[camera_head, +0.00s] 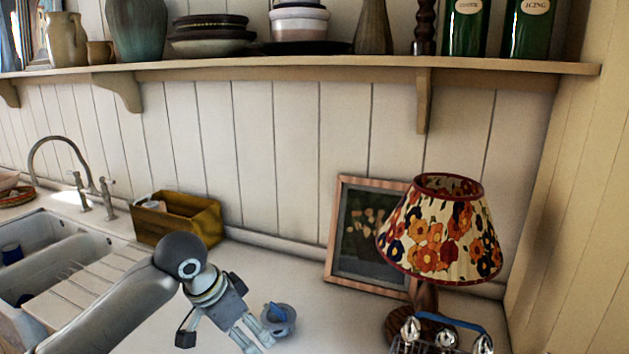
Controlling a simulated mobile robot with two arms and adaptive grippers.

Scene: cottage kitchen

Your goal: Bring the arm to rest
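My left arm reaches in from the lower left, and its grey gripper (254,340) points down and right over the white countertop (310,325). The two fingers lie close to each other, and their tips are near the bottom of the picture. I cannot tell whether they are open or shut. A small round blue-and-grey item (278,318) is just right of the fingers. I cannot tell whether they touch. My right gripper is not in view.
A lamp with a flowered shade (440,235) stands at the right, before a framed picture (368,235). A metal rack with a blue handle (468,326) is at the lower right. A yellow box (178,218) and the sink (50,255) are left. A loaded shelf (300,68) runs above.

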